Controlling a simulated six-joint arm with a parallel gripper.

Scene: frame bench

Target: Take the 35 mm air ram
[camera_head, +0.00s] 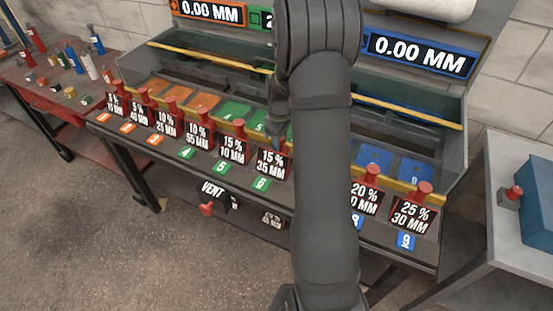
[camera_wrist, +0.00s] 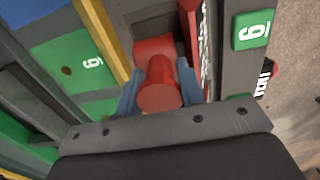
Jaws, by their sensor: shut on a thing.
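The 35 mm air ram's place is marked by a black sign reading 15 % 35 MM (camera_head: 270,163), with a green 6 tag (camera_head: 261,184) below it. In the wrist view the red-capped ram (camera_wrist: 160,88) sits between the two blue fingers of my gripper (camera_wrist: 158,90), which are shut on it. In the head view my gripper (camera_head: 278,133) is down at this sign, mostly hidden by my arm. The ram is still at its place in the front row, beside the yellow rail (camera_wrist: 100,35).
Several similar red-knobbed rams stand in the row, such as the one at 25 % 30 MM (camera_head: 425,190). A black VENT box (camera_head: 214,193) with a red knob hangs below the bench. A red table (camera_head: 60,105) with coloured bottles is at left, a grey table (camera_head: 515,228) at right.

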